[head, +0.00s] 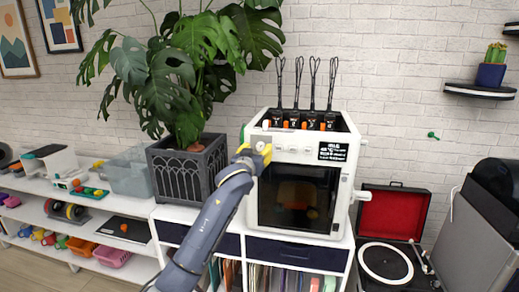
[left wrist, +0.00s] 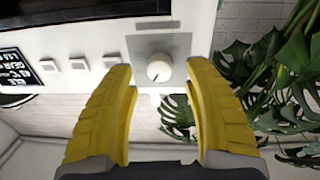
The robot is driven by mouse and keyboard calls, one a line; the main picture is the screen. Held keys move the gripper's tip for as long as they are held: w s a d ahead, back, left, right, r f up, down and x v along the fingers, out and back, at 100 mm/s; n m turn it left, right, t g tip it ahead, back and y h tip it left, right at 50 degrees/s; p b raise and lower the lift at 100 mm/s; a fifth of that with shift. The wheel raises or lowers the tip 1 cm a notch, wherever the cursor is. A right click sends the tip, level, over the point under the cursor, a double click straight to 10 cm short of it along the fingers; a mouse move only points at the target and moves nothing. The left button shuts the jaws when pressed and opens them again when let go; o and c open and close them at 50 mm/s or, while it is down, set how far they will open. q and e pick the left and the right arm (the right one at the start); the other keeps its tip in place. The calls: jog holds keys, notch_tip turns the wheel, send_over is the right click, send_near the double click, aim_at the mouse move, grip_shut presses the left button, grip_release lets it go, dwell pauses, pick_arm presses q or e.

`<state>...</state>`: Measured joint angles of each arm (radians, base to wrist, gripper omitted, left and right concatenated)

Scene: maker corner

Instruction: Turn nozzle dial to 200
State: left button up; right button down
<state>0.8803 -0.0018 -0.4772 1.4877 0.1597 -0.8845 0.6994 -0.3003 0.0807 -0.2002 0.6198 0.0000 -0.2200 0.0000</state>
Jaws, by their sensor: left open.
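The nozzle dial (left wrist: 159,71) is a round white knob with a dark pointer line on a grey plate (left wrist: 178,45) at the printer's edge in the left wrist view. In the head view the white printer (head: 347,190) stands on a white shelf unit, and the dial is at its upper left front, by my gripper. My left gripper (left wrist: 165,100) is open, its two yellow fingers on either side of the dial, with gaps visible. Contact is not seen. It also shows in the head view (head: 254,155). The dial's numbers are too small to read. My right gripper is not in view.
Several square buttons (left wrist: 79,65) and a dark label (left wrist: 18,69) lie beside the dial on the printer front. A large potted plant (head: 185,165) stands close to the left of the printer. A record player (head: 385,262) with a red lid is at right.

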pick_arm(q)
jog(key=shift+x, duration=1.1)
grip_shut()
